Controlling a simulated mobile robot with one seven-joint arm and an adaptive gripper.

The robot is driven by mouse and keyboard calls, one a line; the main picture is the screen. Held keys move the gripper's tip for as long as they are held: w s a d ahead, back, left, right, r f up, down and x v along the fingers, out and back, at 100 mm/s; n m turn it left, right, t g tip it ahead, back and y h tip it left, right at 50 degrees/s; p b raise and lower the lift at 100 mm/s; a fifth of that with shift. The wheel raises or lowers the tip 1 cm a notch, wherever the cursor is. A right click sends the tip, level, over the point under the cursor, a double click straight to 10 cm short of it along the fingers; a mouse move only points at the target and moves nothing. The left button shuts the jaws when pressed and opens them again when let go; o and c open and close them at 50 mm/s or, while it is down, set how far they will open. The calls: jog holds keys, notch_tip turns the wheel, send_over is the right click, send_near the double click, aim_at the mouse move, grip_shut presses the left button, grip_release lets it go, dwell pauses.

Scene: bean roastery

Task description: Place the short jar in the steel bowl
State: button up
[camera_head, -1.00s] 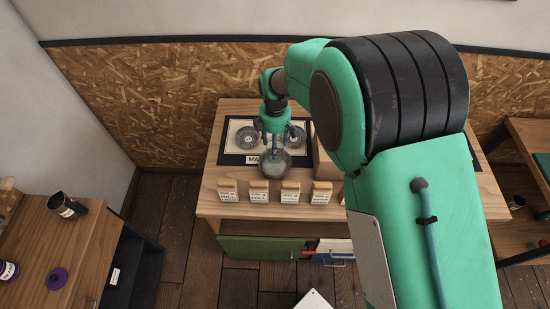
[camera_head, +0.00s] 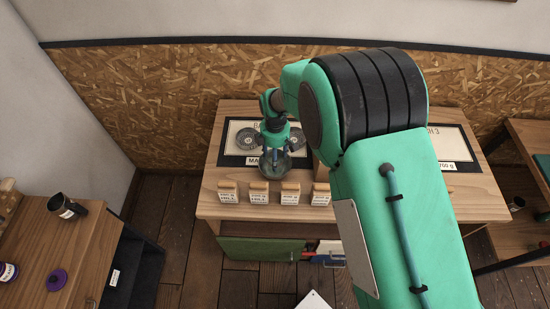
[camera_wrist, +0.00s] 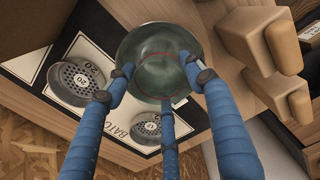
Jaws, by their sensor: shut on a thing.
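The short jar (camera_wrist: 160,76) is clear, greenish and round. In the wrist view it sits between the blue fingers of my gripper (camera_wrist: 165,85), which is shut on it.
Two perforated steel dishes (camera_wrist: 76,78) stand on a dark-edged mat (camera_head: 231,148) beside the bowl. Several labelled, wooden-topped containers (camera_head: 258,193) line the table's front edge. A wooden box (camera_head: 319,173) stands right of the bowl. A side table (camera_head: 75,245) at left holds a dark cup.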

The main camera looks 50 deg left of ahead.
jog(key=shift+f, duration=0.55)
jog(key=shift+f, duration=0.2)
jog(key=o, duration=1.3)
jog(key=shift+c, duration=0.2)
jog(key=shift+r, duration=0.15)
notch_tip(320, 180, up, 12)
jog(key=shift+d+r, duration=0.1)
